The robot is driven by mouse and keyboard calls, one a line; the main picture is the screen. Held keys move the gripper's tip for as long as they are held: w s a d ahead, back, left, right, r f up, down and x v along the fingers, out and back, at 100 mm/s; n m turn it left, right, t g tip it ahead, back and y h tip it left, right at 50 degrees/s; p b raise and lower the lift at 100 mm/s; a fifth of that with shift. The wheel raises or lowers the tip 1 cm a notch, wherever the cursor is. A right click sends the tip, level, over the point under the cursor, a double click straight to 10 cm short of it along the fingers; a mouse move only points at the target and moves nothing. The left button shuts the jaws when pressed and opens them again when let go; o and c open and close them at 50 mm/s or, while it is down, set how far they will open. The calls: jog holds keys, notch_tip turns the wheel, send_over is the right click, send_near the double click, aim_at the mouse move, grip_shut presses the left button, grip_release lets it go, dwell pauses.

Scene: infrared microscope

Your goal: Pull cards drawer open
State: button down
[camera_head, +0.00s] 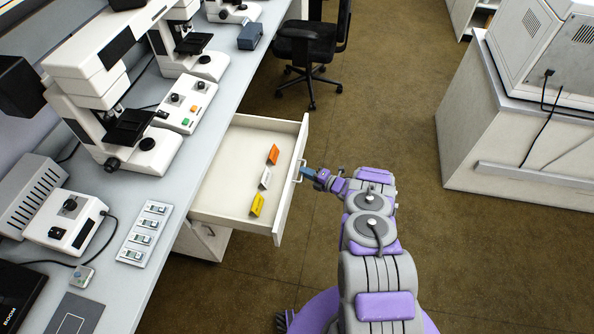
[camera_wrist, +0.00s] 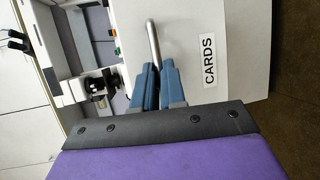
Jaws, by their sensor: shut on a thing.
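The cards drawer (camera_head: 222,205) stands pulled out from under the bench in the head view. Orange, white and yellow cards (camera_head: 265,178) lie inside it. Its front panel bears a metal handle (camera_head: 299,171). My gripper (camera_head: 306,172) is at the handle. In the wrist view the drawer front (camera_wrist: 235,50) carries a CARDS label (camera_wrist: 209,60). The handle (camera_wrist: 153,42) runs down between the blue fingers of my gripper (camera_wrist: 154,80), which are shut on it. The fingers hide the lower part of the handle.
The bench (camera_head: 213,101) above the drawer holds microscopes (camera_head: 120,125) and control boxes. A black office chair (camera_head: 308,45) stands beyond the drawer. A white cabinet with equipment (camera_head: 500,135) stands at right. The brown floor between is clear.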

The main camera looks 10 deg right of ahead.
jog(key=shift+s+d+f, duration=0.15)
jog(key=shift+s+d, duration=0.2)
jog(key=shift+d, duration=0.3)
jog(key=c, duration=1.6)
grip_release()
jog(key=o, duration=0.3)
jog(key=shift+w+a, duration=0.2)
jog(key=shift+a, duration=0.15)
jog(key=shift+o, duration=0.4)
jog(key=shift+a, duration=0.25)
jog(key=p+v, duration=0.2)
jog(key=v, duration=1.5)
jog(key=shift+d+r+p, duration=0.2)
jog(key=shift+d+p, duration=0.1)
